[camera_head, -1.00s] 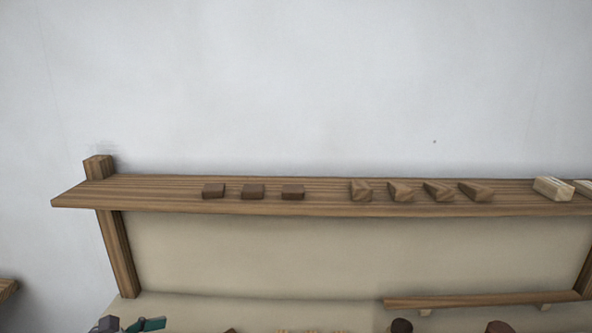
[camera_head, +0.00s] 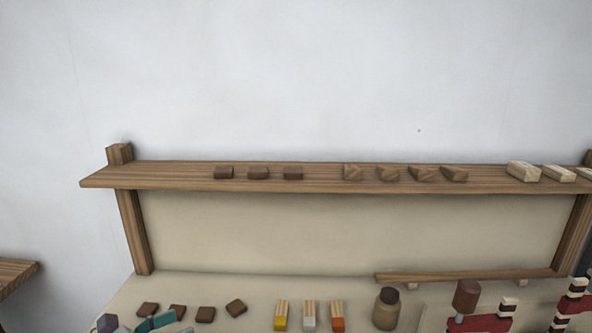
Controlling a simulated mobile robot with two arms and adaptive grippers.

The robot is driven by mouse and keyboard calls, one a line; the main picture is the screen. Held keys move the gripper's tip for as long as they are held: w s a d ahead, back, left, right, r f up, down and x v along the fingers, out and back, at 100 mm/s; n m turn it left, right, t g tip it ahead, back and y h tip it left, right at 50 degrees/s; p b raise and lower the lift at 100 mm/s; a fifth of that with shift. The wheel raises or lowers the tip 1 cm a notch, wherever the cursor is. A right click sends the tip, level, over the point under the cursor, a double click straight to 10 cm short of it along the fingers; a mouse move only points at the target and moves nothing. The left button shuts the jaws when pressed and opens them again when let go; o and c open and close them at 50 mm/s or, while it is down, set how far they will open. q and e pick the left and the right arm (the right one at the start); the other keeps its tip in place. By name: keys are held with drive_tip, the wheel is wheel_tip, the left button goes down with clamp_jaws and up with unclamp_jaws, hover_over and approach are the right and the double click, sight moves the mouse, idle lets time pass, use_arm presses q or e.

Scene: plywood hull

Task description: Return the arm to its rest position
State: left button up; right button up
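Neither of my grippers is clearly in view, and I cannot tell whether they hold anything. A grey and teal shape (camera_head: 155,323) shows at the bottom left edge of the head view; I cannot tell what it is. The head view is filled mostly by a wooden shelf (camera_head: 320,183) above a workbench (camera_head: 250,287) against a pale wall.
On the shelf lie 3 dark blocks (camera_head: 258,173), several brown wedges (camera_head: 389,173) and pale blocks (camera_head: 523,171). The bench holds dark blocks (camera_head: 205,314), coloured-tipped pieces (camera_head: 309,316), a jar (camera_head: 387,309) and a mallet (camera_head: 466,298). Another wooden surface (camera_head: 14,274) is at left.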

use_arm(q)
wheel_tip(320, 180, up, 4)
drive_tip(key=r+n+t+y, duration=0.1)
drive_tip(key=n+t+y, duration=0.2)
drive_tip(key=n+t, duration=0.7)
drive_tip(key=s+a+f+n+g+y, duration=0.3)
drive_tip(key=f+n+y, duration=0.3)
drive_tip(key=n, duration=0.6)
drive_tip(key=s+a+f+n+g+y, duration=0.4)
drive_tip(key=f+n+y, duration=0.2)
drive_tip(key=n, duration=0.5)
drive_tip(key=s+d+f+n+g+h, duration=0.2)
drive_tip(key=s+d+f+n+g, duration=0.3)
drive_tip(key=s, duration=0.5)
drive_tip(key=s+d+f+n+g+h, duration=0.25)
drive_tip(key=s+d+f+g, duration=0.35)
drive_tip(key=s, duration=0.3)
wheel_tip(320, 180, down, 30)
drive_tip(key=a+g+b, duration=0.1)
drive_tip(key=b, duration=0.3)
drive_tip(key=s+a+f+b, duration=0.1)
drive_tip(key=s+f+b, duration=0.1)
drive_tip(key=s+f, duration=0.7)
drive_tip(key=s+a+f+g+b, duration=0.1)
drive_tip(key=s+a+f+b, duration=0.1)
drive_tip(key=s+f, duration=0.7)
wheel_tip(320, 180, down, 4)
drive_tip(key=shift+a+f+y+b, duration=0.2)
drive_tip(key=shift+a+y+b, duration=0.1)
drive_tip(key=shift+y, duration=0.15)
